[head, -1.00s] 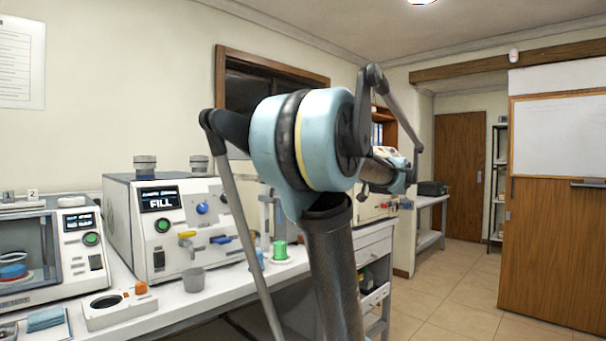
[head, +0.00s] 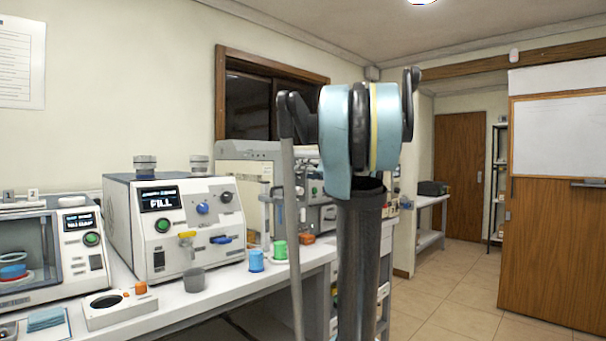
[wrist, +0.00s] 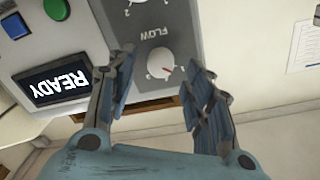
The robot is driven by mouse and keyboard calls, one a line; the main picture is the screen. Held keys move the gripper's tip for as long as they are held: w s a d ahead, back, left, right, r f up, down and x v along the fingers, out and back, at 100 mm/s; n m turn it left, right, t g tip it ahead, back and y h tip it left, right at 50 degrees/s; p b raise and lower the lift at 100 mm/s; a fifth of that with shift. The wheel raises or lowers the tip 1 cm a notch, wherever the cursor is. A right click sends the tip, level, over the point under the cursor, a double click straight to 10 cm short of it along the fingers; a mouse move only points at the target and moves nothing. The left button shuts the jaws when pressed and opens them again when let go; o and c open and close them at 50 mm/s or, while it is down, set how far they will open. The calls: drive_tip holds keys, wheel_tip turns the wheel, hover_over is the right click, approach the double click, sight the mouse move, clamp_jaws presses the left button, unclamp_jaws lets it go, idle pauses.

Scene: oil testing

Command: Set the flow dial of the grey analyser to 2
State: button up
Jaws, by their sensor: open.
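In the wrist view the flow dial (wrist: 160,63), a round whitish knob with a red mark, sits on a grey panel under the word FLOW. The picture is turned, and the red mark points to the lower right; the scale numbers are too small to read surely. My gripper (wrist: 163,66) is open, its fingers apart on either side of the dial in the picture. I cannot tell how far they are from the panel, and no grip on the knob shows. The analyser's screen (wrist: 60,88) reads READY.
A second knob (wrist: 135,3) is partly visible beside the flow dial. A green button (wrist: 57,9) and a blue button (wrist: 15,26) are near the screen. In the head view a FILL machine (head: 128,235) and cups stand on the bench (head: 215,294). The floor to the right is clear.

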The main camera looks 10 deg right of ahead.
drive_tip(key=shift+x, duration=1.2)
drive_tip(key=shift+c, duration=0.2)
drive_tip(key=c, duration=1)
drive_tip(key=shift+c, duration=0.2)
drive_tip(key=shift+d+m, duration=0.15)
drive_tip(key=shift+m, duration=4.65)
